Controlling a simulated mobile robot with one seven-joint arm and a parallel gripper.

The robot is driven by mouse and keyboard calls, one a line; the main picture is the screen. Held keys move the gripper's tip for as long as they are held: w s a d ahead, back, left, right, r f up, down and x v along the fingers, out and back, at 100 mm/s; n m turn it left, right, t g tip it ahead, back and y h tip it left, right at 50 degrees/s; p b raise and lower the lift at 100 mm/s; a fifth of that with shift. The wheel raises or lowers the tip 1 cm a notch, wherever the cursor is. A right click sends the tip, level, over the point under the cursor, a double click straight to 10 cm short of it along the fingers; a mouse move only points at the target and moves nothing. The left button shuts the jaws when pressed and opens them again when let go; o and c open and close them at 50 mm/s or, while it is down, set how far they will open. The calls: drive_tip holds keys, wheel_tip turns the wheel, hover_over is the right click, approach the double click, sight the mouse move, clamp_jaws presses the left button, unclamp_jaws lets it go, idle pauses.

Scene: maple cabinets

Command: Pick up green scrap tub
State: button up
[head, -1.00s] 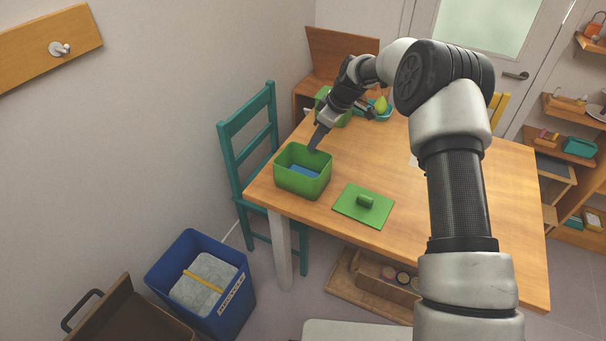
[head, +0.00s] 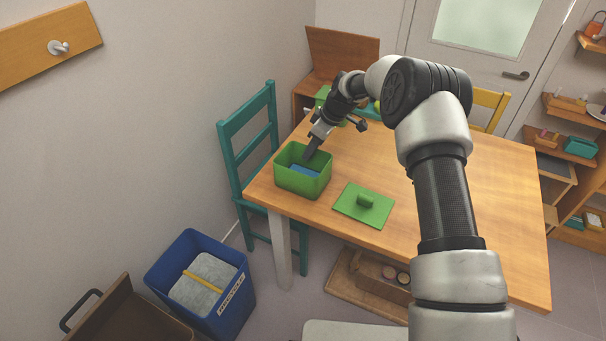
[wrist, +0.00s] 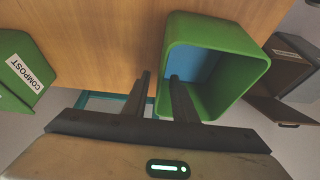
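The green scrap tub (head: 302,184) stands open near the left corner of the wooden table, with something blue inside. In the wrist view, the tub (wrist: 232,50) is right of centre, its mouth facing the camera. My gripper (head: 310,153) is at the tub's far rim, pointing down. In the wrist view, my gripper (wrist: 161,88) has its fingers apart on either side of one tub wall, one inside the tub and one outside. A gap shows between the outer finger and the wall.
A green box labelled COMPOST (wrist: 25,68) stands behind, partly hidden in the head view. A teal chair (head: 250,150) is close on the left; a blue recycling bin (head: 235,300) is on the floor.

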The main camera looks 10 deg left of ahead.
drive_tip(key=shift+f, duration=0.15)
idle(0.4)
clamp_jaws()
idle(1.3)
